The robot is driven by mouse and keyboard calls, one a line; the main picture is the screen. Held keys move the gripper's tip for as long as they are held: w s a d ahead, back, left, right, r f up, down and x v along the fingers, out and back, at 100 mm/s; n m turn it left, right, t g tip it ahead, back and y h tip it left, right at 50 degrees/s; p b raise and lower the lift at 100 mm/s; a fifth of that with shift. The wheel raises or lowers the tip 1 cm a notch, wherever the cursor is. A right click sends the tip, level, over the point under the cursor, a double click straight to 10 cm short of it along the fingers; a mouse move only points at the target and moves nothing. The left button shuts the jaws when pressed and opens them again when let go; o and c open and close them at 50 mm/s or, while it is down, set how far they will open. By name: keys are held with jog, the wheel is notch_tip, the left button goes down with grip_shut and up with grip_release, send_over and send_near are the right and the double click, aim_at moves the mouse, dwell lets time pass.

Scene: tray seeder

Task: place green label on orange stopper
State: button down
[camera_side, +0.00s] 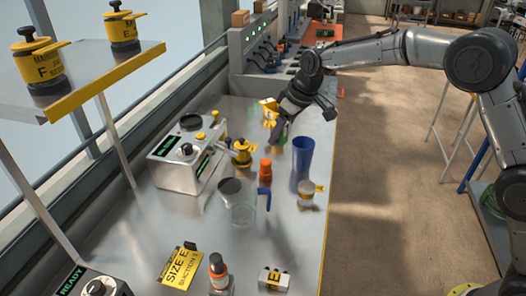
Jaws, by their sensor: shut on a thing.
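My gripper (277,132) reaches down over the far middle of the bench, its dark fingers shut. A small green patch, apparently the green label (283,139), shows at the fingertips and is mostly hidden by them. An orange stopper-like piece (265,170) stands upright on the bench, nearer the camera and slightly left of the gripper. The gripper is apart from it. A small bottle with an orange band (218,267) stands at the front of the bench.
A blue cup (302,160) stands close right of the orange piece. A clear jug (240,205) with a blue handle is in front. A yellow-black fitting (241,153) and a silver machine (188,155) stand left. A small jar (307,195) is near the bench's right edge.

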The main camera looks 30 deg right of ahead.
send_over(263, 160)
notch_tip(263, 160, down, 7)
jog(key=shift+w+r, duration=0.1)
jog(key=shift+w, duration=0.05)
jog(key=shift+f, duration=1.45)
jog(key=shift+f, duration=0.2)
jog(key=shift+c, duration=1.7)
grip_release()
jog(key=shift+r, duration=0.1)
jog(key=v, duration=1.2)
